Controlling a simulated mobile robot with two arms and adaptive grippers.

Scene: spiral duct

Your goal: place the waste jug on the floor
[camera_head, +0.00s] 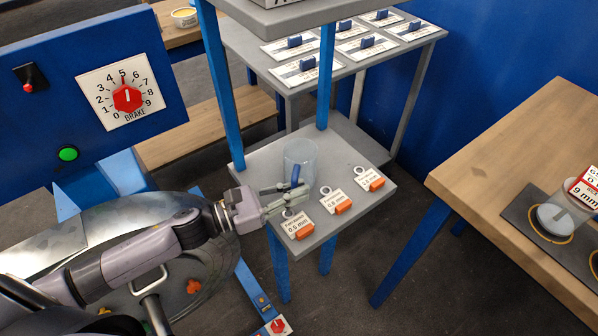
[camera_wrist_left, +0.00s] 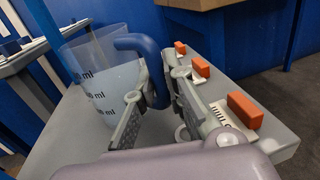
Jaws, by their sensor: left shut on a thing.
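The waste jug (camera_head: 300,156) is a clear, pale blue beaker with volume marks and a blue handle. It stands upright at the lower grey shelf of the blue-post rack; whether its base touches the shelf I cannot tell. In the left wrist view the jug (camera_wrist_left: 102,72) is at the left, its handle (camera_wrist_left: 145,46) between my fingers. My left gripper (camera_head: 297,190) is shut on the handle; it also shows in the left wrist view (camera_wrist_left: 156,100). The dark grey floor (camera_head: 335,292) is in front of the shelf. My right gripper is not in view.
The grey shelf (camera_head: 262,163) holds several labelled cards with orange blocks (camera_head: 303,231) along its front edge. A wooden table (camera_head: 500,160) on blue legs is at right. The machine with the red brake dial (camera_head: 127,97) is at left. Floor between shelf and table is clear.

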